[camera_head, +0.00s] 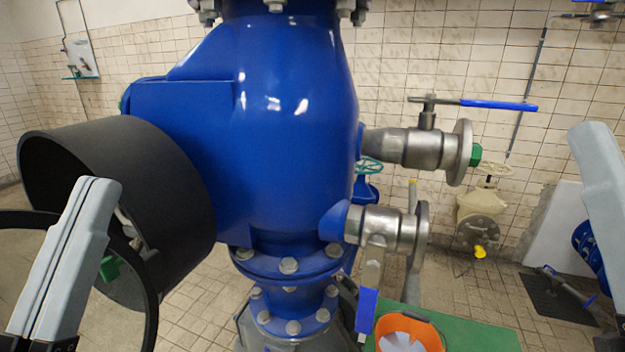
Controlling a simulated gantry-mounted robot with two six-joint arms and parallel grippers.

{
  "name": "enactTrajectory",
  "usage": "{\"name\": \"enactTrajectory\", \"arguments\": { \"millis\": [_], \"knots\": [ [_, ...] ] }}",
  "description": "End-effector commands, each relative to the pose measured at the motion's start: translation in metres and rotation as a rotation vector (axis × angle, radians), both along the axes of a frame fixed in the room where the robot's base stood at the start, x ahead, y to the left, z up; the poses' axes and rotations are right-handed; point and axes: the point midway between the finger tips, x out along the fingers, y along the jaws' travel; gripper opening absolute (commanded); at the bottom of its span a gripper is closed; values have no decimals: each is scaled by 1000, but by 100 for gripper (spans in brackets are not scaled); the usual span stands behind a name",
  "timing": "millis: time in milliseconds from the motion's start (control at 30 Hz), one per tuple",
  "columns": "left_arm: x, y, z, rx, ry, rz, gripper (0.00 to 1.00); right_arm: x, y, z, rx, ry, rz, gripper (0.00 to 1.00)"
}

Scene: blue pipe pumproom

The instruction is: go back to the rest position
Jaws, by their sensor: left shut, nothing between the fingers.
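My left gripper (96,186) is at the lower left, its two light grey fingers pressed together and pointing up, with nothing between them. It stands in front of the black cylinder (180,190) and a thin black ring (152,290). I cannot tell whether it touches either. My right gripper (592,135) shows at the right edge as a light grey finger shape pointing up. The frame cuts it off, and I cannot tell whether it is open or shut. I see nothing held in it.
A big blue pipe body (280,130) fills the middle. Two metal side valves stick out to its right, the upper (405,147) with a blue-handled lever (498,105), the lower (385,228) with a hanging blue-tipped lever (366,310). An orange bucket (425,332) stands below on a green surface (475,338).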

Motion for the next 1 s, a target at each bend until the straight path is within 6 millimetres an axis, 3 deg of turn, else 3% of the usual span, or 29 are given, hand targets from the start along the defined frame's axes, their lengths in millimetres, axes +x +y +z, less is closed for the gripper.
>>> {"name": "enactTrajectory", "arguments": {
  "millis": [33, 100, 133, 367, 700, 833, 1000],
  "knots": [
    [-10, 16, 25, -61, -45, -10, 0, 0, 0, 0, 0, 0, 0, 46],
    [-24, 35, 55, -149, -96, -45, 0, 0, 0, 3, 0, 0, 0, 46],
    [-20, 31, 76, -142, -81, -48, 0, 1, 0, 28, 0, 3, 0, 46],
    [-19, 29, 158, -138, -75, -49, 0, 0, 0, 115, 0, -1, 0, 46],
    [-18, 29, 315, -137, -74, -48, 0, 0, 0, 272, 0, -1, 0, 46],
    [-18, 29, 347, -137, -74, -49, 0, 0, 0, 304, 0, 0, 0, 46],
    [-18, 28, 354, -137, -74, -49, 0, 0, 0, 311, 0, 0, 0, 46]
  ]
}}
